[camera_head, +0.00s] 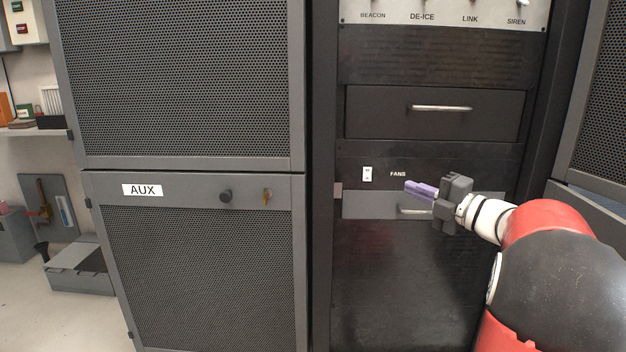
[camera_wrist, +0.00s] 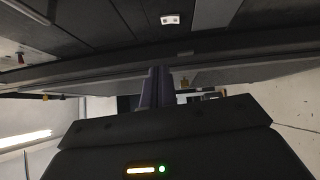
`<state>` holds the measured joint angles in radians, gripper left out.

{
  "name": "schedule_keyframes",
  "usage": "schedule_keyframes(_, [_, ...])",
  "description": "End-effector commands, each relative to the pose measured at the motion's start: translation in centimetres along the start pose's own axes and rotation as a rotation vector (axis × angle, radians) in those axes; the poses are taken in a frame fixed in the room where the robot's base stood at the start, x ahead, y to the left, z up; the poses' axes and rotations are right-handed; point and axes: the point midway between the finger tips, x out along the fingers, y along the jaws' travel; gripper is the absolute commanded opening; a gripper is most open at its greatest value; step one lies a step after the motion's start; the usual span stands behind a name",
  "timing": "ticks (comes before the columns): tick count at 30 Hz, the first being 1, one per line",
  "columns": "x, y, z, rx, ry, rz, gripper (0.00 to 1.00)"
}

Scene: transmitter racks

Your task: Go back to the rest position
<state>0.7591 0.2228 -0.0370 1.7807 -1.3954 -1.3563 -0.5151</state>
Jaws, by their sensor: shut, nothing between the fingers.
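My gripper (camera_head: 421,190) is in front of the black rack, just right of the FANS label (camera_head: 398,174). Its purple fingers are together with nothing between them and point left. My arm comes in from the lower right. The gripper partly covers the lower drawer (camera_head: 365,206) and its handle. In the wrist view, the closed purple fingers (camera_wrist: 156,88) stand upright in the middle. I cannot tell whether the gripper touches the rack.
A white switch plate (camera_head: 367,174) sits left of the FANS label. An upper drawer (camera_head: 380,112) is closed. The AUX cabinet door (camera_head: 200,260) is shut, with a knob and key. An open mesh door (camera_head: 597,110) stands at the right. A shelf and grey boxes are at the far left.

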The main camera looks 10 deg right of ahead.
Motion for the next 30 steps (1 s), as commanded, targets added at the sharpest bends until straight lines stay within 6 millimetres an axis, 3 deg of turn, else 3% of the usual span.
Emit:
schedule_keyframes(4, [1.2,1.9,-0.4,0.027,-0.074,0.012,0.0])
schedule_keyframes(9, [3.1,6.4,-1.8,0.188,-0.339,0.056,0.0])
schedule_keyframes(14, [1.9,8.0,-4.6,0.477,-0.622,0.079,0.0])
schedule_keyframes(17, [-0.1,6.9,-7.6,0.695,-0.776,0.059,0.0])
schedule_keyframes(20, [-2.6,4.6,-11.7,0.929,-0.912,0.002,0.0])
schedule_keyframes(27, [-9.5,-2.6,-24.8,1.437,-1.154,-0.293,0.0])
schedule_keyframes(30, [-11.7,-4.6,-29.0,1.557,-1.21,-0.418,0.0])
